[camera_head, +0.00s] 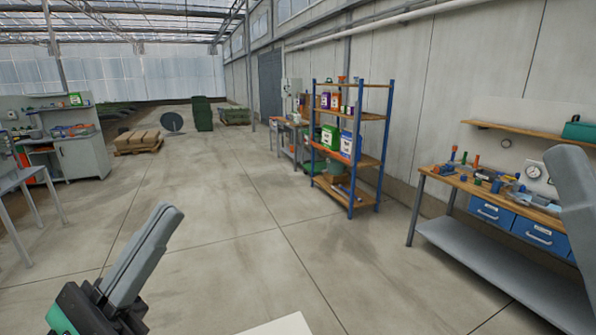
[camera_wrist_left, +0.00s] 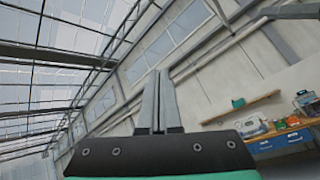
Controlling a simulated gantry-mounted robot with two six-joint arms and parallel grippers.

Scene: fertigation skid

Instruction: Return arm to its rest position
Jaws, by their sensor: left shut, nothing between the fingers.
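My left gripper (camera_head: 168,213) is at the lower left of the head view, raised above the concrete floor. Its two grey fingers are pressed together, with nothing between them. In the left wrist view the same fingers (camera_wrist_left: 159,78) stand upright and closed, pointing toward the upper wall and roof. A grey part that looks like my right gripper (camera_head: 572,190) is cut off by the right edge of the head view. Its jaws cannot be made out.
A workbench (camera_head: 450,178) with blue drawers, fittings and a gauge stands at the right. A blue-posted shelf rack (camera_head: 351,150) stands by the wall. A metal table (camera_head: 20,176) and a grey cabinet (camera_head: 82,158) are at the left. The middle floor is clear.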

